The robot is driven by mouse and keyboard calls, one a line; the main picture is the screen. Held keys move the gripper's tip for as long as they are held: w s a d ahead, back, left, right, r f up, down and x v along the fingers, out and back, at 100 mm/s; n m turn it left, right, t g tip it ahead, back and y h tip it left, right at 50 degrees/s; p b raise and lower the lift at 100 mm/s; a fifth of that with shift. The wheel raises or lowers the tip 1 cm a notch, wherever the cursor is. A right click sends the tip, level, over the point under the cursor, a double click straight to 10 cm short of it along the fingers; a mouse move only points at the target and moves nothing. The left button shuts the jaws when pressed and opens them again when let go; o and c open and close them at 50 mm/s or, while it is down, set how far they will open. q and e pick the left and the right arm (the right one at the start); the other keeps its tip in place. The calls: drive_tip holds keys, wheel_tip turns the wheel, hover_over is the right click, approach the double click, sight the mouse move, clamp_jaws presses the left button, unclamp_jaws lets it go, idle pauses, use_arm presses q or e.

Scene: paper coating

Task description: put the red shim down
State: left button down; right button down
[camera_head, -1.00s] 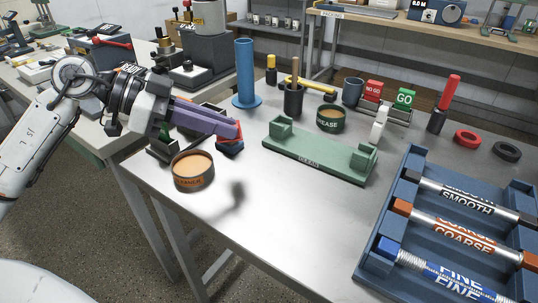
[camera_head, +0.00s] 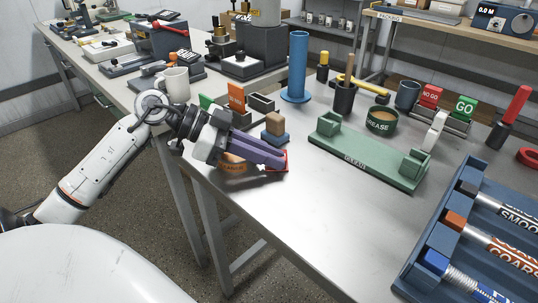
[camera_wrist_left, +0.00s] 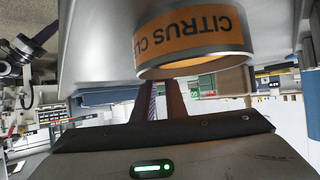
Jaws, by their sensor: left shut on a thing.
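The red shim (camera_head: 285,158) shows as a thin red edge at the tips of my left gripper (camera_head: 276,160). My left gripper is shut on it, low over the near left part of the grey table (camera_head: 310,215). I cannot tell whether the shim touches the table. Most of it is hidden by the purple fingers. In the left wrist view the fingers (camera_wrist_left: 167,102) run away behind the orange tin (camera_wrist_left: 195,38), and the shim cannot be made out. My right gripper is not in view.
The orange tin (camera_head: 232,166) stands just beside and partly behind my left fingers. A wooden block on a blue base (camera_head: 273,127) and small orange (camera_head: 236,97) and green cards stand behind. A green cradle (camera_head: 365,160) lies to the right. The table front centre is clear.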

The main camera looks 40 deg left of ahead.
use_arm(q)
drive_tip(key=shift+f, duration=0.15)
drive_tip(key=c, duration=2)
unclamp_jaws()
drive_tip(key=shift+o, duration=1)
drive_tip(key=shift+r, duration=0.2)
drive_tip(key=p+v, duration=0.1)
drive_tip(key=v, duration=1.1)
drive_tip(key=shift+s, duration=0.1)
